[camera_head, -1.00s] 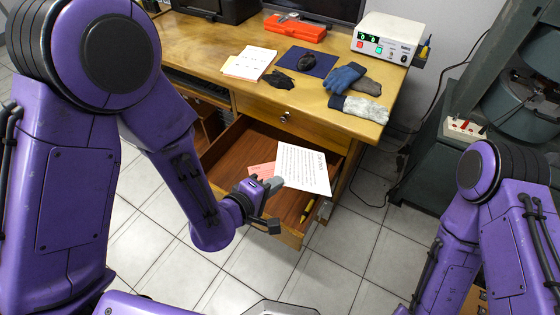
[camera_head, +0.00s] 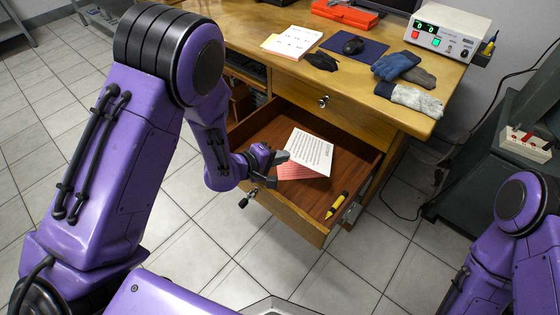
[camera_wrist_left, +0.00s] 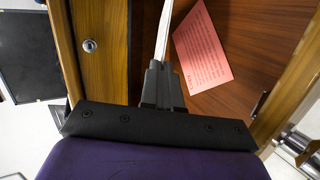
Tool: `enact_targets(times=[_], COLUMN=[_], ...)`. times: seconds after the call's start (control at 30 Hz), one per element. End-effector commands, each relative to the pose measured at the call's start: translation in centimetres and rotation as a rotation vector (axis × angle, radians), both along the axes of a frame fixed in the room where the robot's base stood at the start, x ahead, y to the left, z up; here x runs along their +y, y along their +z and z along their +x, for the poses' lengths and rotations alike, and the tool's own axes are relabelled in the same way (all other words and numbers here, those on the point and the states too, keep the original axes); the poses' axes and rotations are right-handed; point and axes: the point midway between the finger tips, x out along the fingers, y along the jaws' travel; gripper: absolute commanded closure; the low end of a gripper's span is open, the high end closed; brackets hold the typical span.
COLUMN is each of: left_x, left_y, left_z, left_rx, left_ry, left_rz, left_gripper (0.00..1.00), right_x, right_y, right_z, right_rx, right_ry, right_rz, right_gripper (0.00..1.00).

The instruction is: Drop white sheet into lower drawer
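The white sheet (camera_head: 312,150) with printed lines is over the open lower drawer (camera_head: 262,200), above the pink sheet (camera_head: 296,173). My left gripper (camera_head: 281,158) is shut on the white sheet's left edge. In the left wrist view the white sheet (camera_wrist_left: 164,30) shows edge-on, rising from between the closed fingers (camera_wrist_left: 163,85). The pink sheet (camera_wrist_left: 203,45) lies on the drawer floor there, apart from the fingers. I cannot tell whether the white sheet's far edge touches the drawer. My right gripper is out of view.
A yellow marker (camera_head: 337,204) lies in the drawer's front right. The shut upper drawer (camera_head: 318,108) and desktop (camera_head: 350,75) are above. The desk holds gloves (camera_head: 412,98), a mouse (camera_head: 353,45), papers (camera_head: 292,41) and a power supply (camera_head: 443,32).

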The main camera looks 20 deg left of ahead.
Motion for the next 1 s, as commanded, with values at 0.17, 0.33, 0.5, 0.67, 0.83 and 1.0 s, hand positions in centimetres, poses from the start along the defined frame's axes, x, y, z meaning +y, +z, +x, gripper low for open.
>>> enact_targets(times=[0.17, 0.33, 0.5, 0.67, 0.83, 1.0], left_x=[0.0, 0.0, 0.1, 0.0, 0.0, 0.0], left_y=[-0.8, -0.9, -1.4, -1.9, -2.0, -2.1], left_z=[0.1, 0.0, 0.1, 0.0, 0.0, -0.1], left_rx=[-0.003, -0.003, -0.004, -0.003, -0.001, 0.0], left_ry=[0.001, 0.002, 0.003, 0.003, 0.002, 0.001], left_rz=[0.0, -0.001, -0.001, -0.001, 0.0, 0.0], left_gripper=[1.0, 1.0, 1.0, 1.0, 0.89, 0.73], right_x=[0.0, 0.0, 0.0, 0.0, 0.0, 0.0], right_y=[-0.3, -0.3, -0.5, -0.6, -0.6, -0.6], right_z=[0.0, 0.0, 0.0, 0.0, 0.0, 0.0], right_rx=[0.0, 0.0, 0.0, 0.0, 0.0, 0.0], right_ry=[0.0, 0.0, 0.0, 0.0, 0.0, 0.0], right_rz=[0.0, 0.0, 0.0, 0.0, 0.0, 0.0], right_gripper=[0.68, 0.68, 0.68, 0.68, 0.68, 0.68])
